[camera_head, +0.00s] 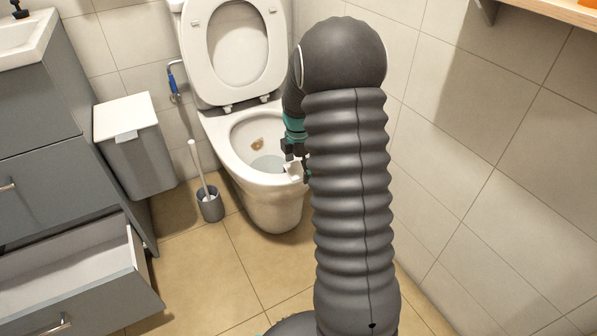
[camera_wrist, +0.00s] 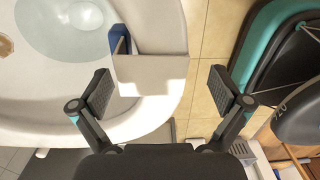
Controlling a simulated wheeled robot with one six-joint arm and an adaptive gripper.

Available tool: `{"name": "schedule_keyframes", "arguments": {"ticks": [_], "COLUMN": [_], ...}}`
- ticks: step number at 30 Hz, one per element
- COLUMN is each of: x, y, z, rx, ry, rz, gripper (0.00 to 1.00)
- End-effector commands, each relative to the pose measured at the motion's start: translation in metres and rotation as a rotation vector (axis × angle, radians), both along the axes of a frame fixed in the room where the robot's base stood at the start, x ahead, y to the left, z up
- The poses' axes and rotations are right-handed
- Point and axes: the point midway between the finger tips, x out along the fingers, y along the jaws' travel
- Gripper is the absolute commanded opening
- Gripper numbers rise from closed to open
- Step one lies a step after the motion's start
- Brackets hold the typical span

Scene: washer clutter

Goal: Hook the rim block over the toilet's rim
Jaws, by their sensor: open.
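The toilet (camera_head: 270,215) has its lid and seat raised, so its rim (camera_head: 228,160) is bare. The rim block, a pale clip (camera_wrist: 152,72) with a blue part (camera_wrist: 119,42), sits at the rim in the wrist view. Its blue part is on the bowl side and its pale plate lies across the rim. In the head view the block (camera_head: 294,169) is a small white piece at the rim's right side. My gripper (camera_wrist: 165,88) is open, with one finger on each side of the block's near end and visible gaps. It is partly hidden behind my arm in the head view.
A grey bin (camera_head: 137,150) and a toilet brush (camera_head: 209,200) stand left of the toilet. An open drawer (camera_head: 80,280) juts out at the lower left. A teal and black object (camera_wrist: 265,50) is to the right in the wrist view. Tiled wall closes the right side.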

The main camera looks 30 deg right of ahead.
Motion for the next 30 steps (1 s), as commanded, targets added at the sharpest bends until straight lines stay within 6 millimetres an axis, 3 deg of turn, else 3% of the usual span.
{"name": "schedule_keyframes", "arguments": {"ticks": [9,15,21,30], "x": [0.001,0.001,0.000,0.000], "y": [0.000,0.000,0.000,0.000], "z": [0.063,0.093,0.106,0.107], "rx": [-0.002,-0.001,0.000,0.000], "ry": [-0.004,-0.002,0.001,0.002], "rz": [0.000,0.001,0.001,0.001], "gripper": [1.00,1.00,1.00,1.00]}}
